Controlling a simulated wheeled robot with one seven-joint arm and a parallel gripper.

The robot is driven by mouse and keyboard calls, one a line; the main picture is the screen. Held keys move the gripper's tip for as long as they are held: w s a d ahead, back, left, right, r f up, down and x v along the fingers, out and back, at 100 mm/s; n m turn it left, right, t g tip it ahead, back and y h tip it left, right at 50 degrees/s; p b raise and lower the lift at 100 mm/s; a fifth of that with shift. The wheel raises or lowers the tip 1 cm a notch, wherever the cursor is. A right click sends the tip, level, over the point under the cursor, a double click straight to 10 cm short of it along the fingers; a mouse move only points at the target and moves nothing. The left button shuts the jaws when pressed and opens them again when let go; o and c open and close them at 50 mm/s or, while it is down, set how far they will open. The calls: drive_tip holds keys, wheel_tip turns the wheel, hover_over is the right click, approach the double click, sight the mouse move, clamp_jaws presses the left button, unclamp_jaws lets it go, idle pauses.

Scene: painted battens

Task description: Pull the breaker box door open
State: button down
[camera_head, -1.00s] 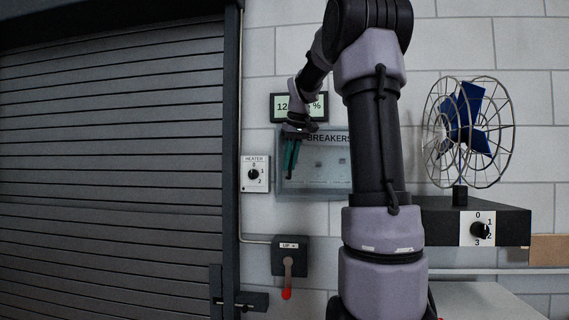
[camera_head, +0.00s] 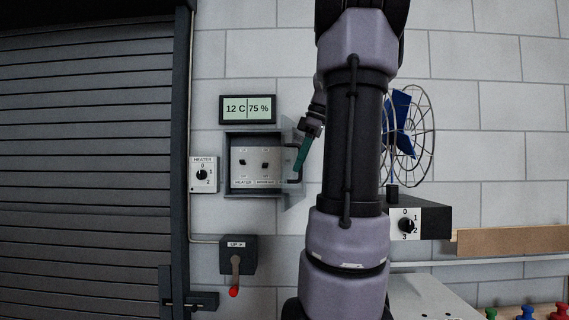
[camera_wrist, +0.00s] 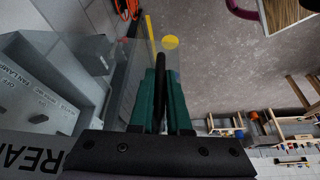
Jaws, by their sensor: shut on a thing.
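The grey breaker box (camera_head: 228,165) on the wall stands open in the head view, with two dark switches on its inner panel (camera_head: 255,178). Its see-through door (camera_head: 290,207) is swung out to the right, seen nearly edge-on and partly behind my arm. My gripper (camera_head: 299,170) has green fingers shut on the door's black handle (camera_head: 293,181). In the wrist view the fingers (camera_wrist: 161,85) close around the dark handle bar (camera_wrist: 160,97), and the box interior (camera_wrist: 45,95) shows at left.
A display (camera_head: 248,109) hangs above the box and a heater dial (camera_head: 202,175) sits left of it. A red-tipped lever (camera_head: 235,276) is below. A caged fan (camera_head: 412,135) stands right, behind my arm. A shutter (camera_head: 85,160) fills the left.

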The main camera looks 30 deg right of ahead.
drive_tip(key=s+d, duration=0.3)
drive_tip(key=d, duration=0.2)
drive_tip(key=shift+s, duration=0.25)
drive_tip(key=shift+d, duration=0.1)
drive_tip(key=c, duration=0.9)
unclamp_jaws()
drive_tip(key=v, duration=1)
drive_tip(key=shift+r, duration=0.35)
